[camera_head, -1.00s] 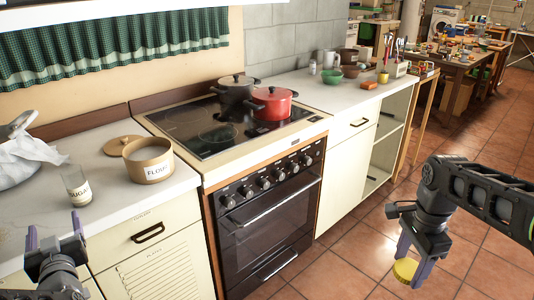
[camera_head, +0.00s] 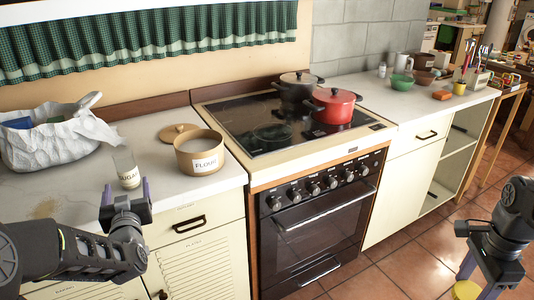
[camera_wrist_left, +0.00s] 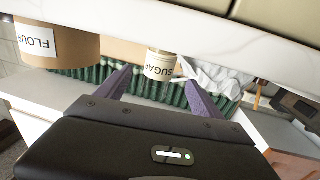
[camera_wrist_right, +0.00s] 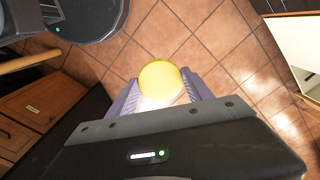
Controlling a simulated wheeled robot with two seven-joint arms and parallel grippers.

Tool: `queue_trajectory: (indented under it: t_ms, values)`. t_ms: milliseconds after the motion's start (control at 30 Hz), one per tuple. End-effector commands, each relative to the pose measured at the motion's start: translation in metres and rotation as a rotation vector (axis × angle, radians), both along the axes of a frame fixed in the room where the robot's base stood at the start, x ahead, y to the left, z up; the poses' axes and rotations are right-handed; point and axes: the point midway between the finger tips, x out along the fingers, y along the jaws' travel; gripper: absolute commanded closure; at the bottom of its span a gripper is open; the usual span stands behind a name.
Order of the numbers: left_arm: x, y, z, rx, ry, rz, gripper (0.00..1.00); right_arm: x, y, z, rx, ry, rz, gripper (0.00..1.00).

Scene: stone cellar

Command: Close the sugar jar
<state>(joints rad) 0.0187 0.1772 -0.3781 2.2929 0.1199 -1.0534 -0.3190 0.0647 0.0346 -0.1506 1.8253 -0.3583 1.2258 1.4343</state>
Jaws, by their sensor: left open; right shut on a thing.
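The sugar jar (camera_head: 127,172) is a small clear glass jar labelled SUGAR, upright on the left counter near its front edge. No lid shows on it. My left gripper (camera_head: 126,193) is open just in front of the jar. In the left wrist view the jar (camera_wrist_left: 160,66) appears beyond and between the open fingers (camera_wrist_left: 158,84), apart from them. My right gripper (camera_wrist_right: 160,92) is shut on a round yellow lid (camera_wrist_right: 160,76), held over the floor at the right. The lid (camera_head: 466,290) is partly cut off in the head view.
A flour canister (camera_head: 198,158) stands right of the jar, its round wooden lid (camera_head: 178,131) lying behind it. A white bag (camera_head: 62,142) sits left of the jar. Floor in front is clear.

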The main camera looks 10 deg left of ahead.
Motion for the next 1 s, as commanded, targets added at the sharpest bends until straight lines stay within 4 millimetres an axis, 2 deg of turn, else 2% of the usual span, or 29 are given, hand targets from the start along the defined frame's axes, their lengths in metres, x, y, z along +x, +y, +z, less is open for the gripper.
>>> queue_trajectory:
  t_ms: [100, 200, 667, 1000]
  values:
    - [0.018, 0.010, 0.001, 0.002, 0.001, 0.001, 0.23, 0.000, 0.000, 0.004, 0.000, 0.000, 0.000, 0.78]
    - [0.027, 0.016, 0.000, 0.001, 0.002, 0.001, 0.23, 0.000, 0.000, 0.005, 0.000, 0.000, 0.000, 0.78]
    - [0.034, 0.019, 0.001, 0.001, 0.000, 0.001, 0.23, 0.000, 0.000, 0.007, 0.000, 0.000, 0.000, 0.78]
    - [0.071, 0.040, 0.003, 0.002, 0.001, 0.001, 0.23, 0.000, 0.000, 0.017, 0.000, 0.000, 0.000, 0.78]
